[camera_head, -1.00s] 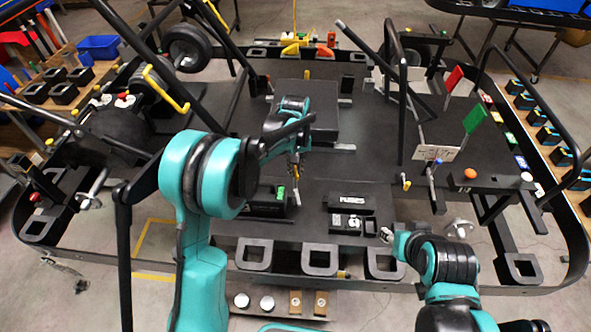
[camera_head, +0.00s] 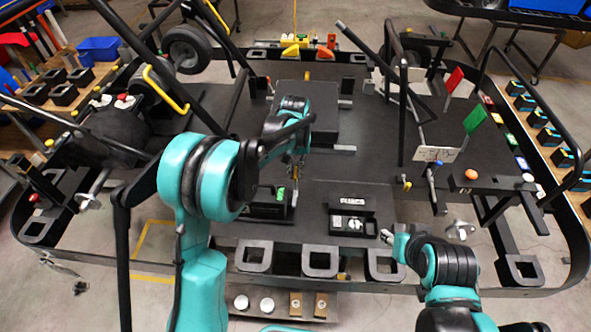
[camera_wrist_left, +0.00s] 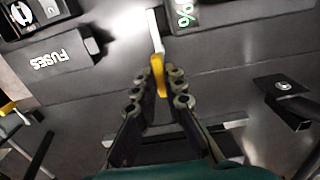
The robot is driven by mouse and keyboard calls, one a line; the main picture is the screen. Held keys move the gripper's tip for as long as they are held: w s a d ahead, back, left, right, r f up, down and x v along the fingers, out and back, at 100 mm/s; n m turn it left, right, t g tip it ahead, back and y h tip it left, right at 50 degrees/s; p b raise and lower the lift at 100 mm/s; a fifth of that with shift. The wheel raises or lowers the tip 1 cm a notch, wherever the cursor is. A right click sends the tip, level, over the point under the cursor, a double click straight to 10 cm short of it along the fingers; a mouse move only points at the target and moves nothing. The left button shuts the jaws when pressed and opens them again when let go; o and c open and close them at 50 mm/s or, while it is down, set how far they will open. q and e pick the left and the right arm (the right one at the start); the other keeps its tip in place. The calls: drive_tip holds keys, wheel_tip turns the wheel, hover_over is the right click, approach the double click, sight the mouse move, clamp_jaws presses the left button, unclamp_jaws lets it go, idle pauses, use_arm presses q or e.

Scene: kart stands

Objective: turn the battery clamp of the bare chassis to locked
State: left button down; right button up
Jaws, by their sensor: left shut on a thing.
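The battery (camera_head: 267,203) is a black box with a green display, on the bare chassis (camera_head: 330,165); its display (camera_wrist_left: 184,14) also shows at the top of the left wrist view. The battery clamp is a pale lever with a yellow end (camera_wrist_left: 157,68), beside the battery. My left gripper (camera_wrist_left: 158,92) is shut on the yellow end; the lever points away from the fingers, toward the top of the wrist view. In the head view, the left gripper (camera_head: 296,178) is just behind the battery. My right gripper (camera_head: 388,238) is near the front rail; its jaws are too small to read.
A black FUSES box (camera_head: 352,203) sits right of the battery, with its label also in the wrist view (camera_wrist_left: 62,60). Red (camera_head: 453,80) and green (camera_head: 475,117) tabs stand on levers at the right. A black raised box (camera_head: 322,105) lies behind the gripper.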

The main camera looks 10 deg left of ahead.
use_arm(q)
drive_tip(key=c, duration=1.6)
unclamp_jaws()
wheel_tip(320, 180, up, 12)
drive_tip(key=s+a+r+t+b, duration=0.1)
drive_tip(key=s+a+t+b, duration=0.3)
drive_tip(key=s, duration=0.8)
drive_tip(key=s+a+f+t+b, duration=0.3)
drive_tip(key=s+f, duration=0.6)
drive_tip(key=s, duration=0.4)
drive_tip(key=shift+s+a+f+m+b, duration=0.15)
drive_tip(key=shift+s+a+m+b, duration=0.15)
drive_tip(key=shift+a+b, duration=0.15)
